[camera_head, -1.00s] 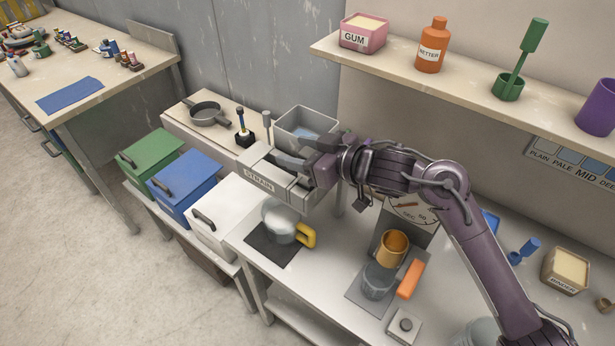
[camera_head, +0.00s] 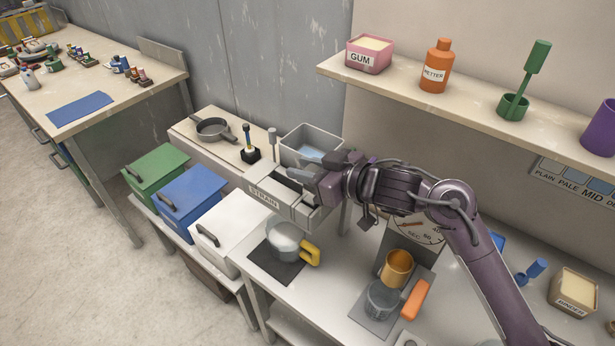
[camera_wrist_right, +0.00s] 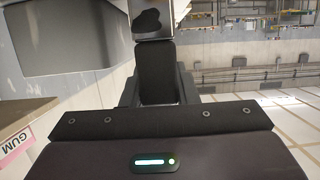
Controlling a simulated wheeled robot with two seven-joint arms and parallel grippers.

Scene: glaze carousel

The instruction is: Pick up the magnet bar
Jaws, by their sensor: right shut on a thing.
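My right gripper (camera_head: 291,176) is over the top of the light grey box marked STRAIN (camera_head: 263,197), reaching in from the right. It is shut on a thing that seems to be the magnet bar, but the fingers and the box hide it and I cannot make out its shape. In the right wrist view the dark fingers (camera_wrist_right: 156,75) reach away from me, with a pale surface and a black blotch beyond them. My left gripper is in neither view.
A jug with a yellow handle (camera_head: 285,241) stands in front. An orange cup (camera_head: 397,268) is to the right. A shelf (camera_head: 470,105) runs above.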

